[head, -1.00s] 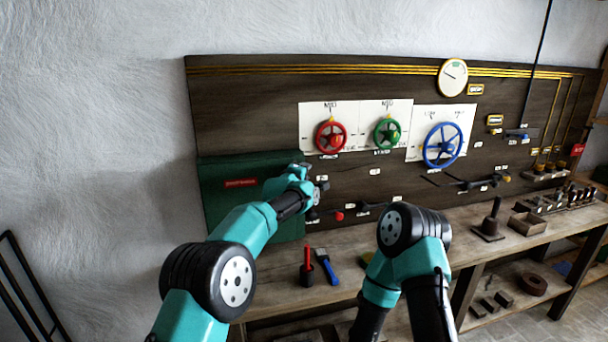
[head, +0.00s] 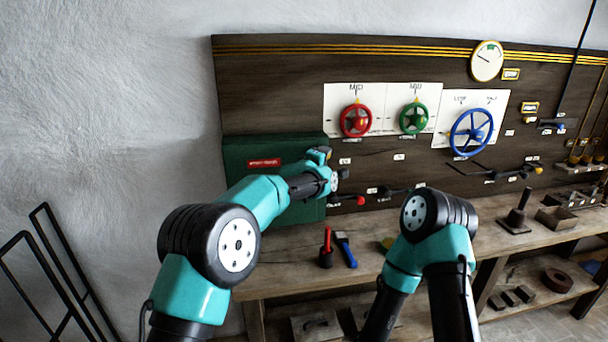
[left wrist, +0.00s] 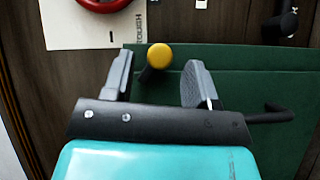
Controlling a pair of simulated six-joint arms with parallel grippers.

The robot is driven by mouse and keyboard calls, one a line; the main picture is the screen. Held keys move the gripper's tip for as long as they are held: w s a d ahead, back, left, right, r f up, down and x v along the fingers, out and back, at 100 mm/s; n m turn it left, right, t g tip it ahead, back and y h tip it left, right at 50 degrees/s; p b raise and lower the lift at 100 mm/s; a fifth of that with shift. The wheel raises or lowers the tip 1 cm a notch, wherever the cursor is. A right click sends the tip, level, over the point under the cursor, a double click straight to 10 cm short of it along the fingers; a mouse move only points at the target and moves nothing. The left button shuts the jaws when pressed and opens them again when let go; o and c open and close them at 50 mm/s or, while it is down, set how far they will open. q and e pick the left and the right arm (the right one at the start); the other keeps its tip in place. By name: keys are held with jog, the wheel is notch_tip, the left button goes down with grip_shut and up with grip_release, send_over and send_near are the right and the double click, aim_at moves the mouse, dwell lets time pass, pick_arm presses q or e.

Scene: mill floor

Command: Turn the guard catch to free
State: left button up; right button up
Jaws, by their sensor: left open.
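The green guard (head: 232,160) with a red label is at the left of the dark panel in the head view. It also shows as a green plate in the left wrist view (left wrist: 250,80). A yellow-knobbed lever (left wrist: 158,57), which looks like the guard catch, stands near the guard's edge there. My left gripper (left wrist: 157,66) is open, with one finger on each side of the knob and a visible gap to both. I cannot tell the depth between knob and fingers. In the head view my left wrist hides most of that spot. My right gripper is out of view.
Red (head: 356,120), green (head: 414,117) and blue (head: 471,132) handwheels are right of the guard. A black bent handle (left wrist: 270,115) sticks out beside my right-hand finger in the wrist view. The bench (head: 285,275) below holds a red-handled tool (head: 326,250) and a blue-handled brush (head: 347,251).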

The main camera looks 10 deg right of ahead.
pick_arm(q)
jog(key=v, duration=1.4)
jog(key=shift+o, duration=0.2)
jog(key=shift+f, duration=0.1)
